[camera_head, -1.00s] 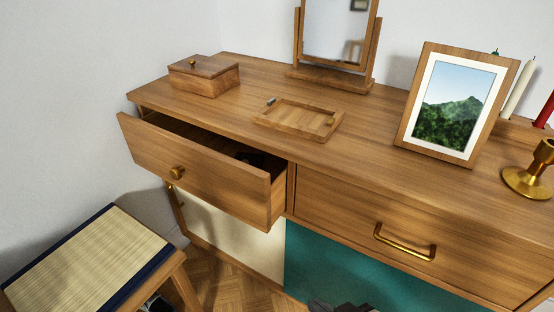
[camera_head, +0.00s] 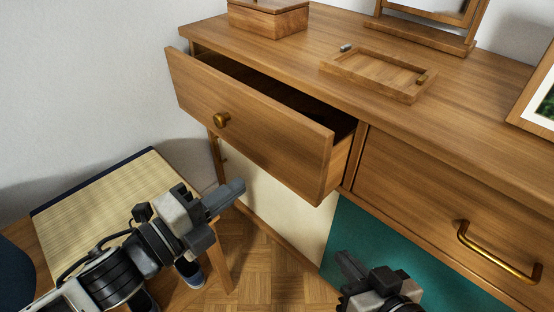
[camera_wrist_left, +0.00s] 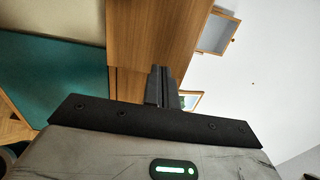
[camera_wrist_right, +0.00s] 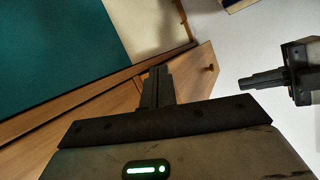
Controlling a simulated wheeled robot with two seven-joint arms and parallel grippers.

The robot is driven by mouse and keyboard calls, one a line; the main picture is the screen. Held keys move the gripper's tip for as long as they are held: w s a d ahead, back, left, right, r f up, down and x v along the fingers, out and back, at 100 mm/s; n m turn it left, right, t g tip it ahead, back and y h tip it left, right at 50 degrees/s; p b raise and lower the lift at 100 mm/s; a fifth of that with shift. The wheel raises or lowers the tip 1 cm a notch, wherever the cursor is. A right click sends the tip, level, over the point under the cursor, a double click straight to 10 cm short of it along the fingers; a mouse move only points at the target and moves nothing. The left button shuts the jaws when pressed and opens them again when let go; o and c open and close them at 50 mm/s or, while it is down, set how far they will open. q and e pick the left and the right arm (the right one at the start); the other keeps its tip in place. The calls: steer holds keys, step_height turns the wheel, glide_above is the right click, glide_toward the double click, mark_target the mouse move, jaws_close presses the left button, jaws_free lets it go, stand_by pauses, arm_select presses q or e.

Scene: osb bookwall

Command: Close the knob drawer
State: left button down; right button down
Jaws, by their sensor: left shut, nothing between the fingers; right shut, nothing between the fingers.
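The knob drawer (camera_head: 250,130) is pulled out of the wooden cabinet, with a dark gap open behind its front. Its round brass knob (camera_head: 221,120) is on the front face; the drawer front (camera_wrist_right: 190,75) and knob (camera_wrist_right: 209,68) also show in the right wrist view. My left gripper (camera_head: 234,190) is shut and empty, in front of and below the drawer, apart from it in the picture. It also shows in the right wrist view (camera_wrist_right: 248,82). My right gripper (camera_head: 346,260) is shut and empty, low in front of the teal door, right of the drawer.
A second drawer with a brass bar handle (camera_head: 497,252) is closed at right. On the cabinet top are a wooden box (camera_head: 268,20), a tray (camera_head: 375,72), a mirror stand (camera_head: 425,32) and a picture frame (camera_head: 540,100). A woven-top stool (camera_head: 100,200) stands at left, beneath my left arm.

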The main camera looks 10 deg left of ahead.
mark_target(289, 150)
arm_select(q)
steer(key=b+x, duration=0.1)
steer(key=x, duration=0.8)
steer(key=shift+w+d+f, duration=0.1)
steer(key=shift+w+d, duration=0.15)
steer(key=shift+w, duration=0.1)
steer(key=shift+w+d, duration=0.25)
steer(key=shift+w, duration=0.05)
arm_select(e)
steer(key=shift+a+r+t+y, duration=0.2)
steer(key=shift+r+t+y, duration=0.1)
steer(key=shift+r, duration=0.35)
steer(key=shift+s+f, duration=0.1)
